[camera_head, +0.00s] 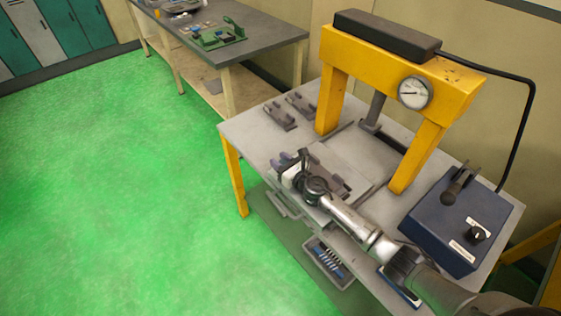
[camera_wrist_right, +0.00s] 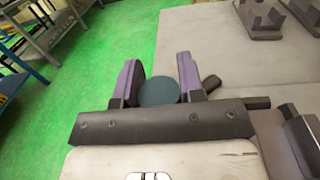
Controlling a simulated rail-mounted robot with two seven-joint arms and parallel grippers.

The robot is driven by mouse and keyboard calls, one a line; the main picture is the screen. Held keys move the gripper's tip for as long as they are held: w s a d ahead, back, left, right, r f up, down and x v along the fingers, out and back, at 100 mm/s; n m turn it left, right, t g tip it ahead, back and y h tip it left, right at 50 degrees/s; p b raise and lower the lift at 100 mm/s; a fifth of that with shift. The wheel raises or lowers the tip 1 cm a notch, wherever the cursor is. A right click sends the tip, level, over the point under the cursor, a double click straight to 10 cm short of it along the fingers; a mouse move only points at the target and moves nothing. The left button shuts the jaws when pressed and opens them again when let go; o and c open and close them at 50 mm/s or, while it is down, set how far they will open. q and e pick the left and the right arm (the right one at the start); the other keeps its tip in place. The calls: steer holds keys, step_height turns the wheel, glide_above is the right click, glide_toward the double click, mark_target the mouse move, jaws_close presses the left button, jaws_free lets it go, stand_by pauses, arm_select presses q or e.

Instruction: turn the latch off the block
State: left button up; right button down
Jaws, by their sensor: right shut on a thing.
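My right gripper (camera_head: 287,163) is over the front left part of the press table, its arm coming in from the lower right. In the right wrist view its two purple-grey fingers (camera_wrist_right: 158,78) are shut on a dark teal round piece (camera_wrist_right: 159,92), which looks like the knob of the latch. A short dark bar (camera_wrist_right: 211,84) sticks out just right of the right finger. A dark block-like fixture (camera_head: 333,182) lies on the table right beside the gripper; my wrist partly hides it. I cannot tell exactly how the latch sits against the block. My left gripper is out of view.
A yellow press (camera_head: 400,65) with a gauge stands behind the gripper. Dark fixtures (camera_head: 280,117) lie toward the table's back left corner. A blue control box (camera_head: 457,222) with a lever is at the right. A tray of blue-handled tools (camera_head: 328,262) sits below the front edge.

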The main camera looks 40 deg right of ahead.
stand_by(0.4)
steer(key=c, duration=0.7)
jaws_free()
steer(key=shift+c, duration=0.2)
steer(key=shift+r, duration=0.25)
steer(key=s+d+r+p, duration=0.5)
steer(key=s+r, duration=0.5)
steer(key=shift+d+r+p, duration=0.25)
steer(key=shift+p, duration=0.05)
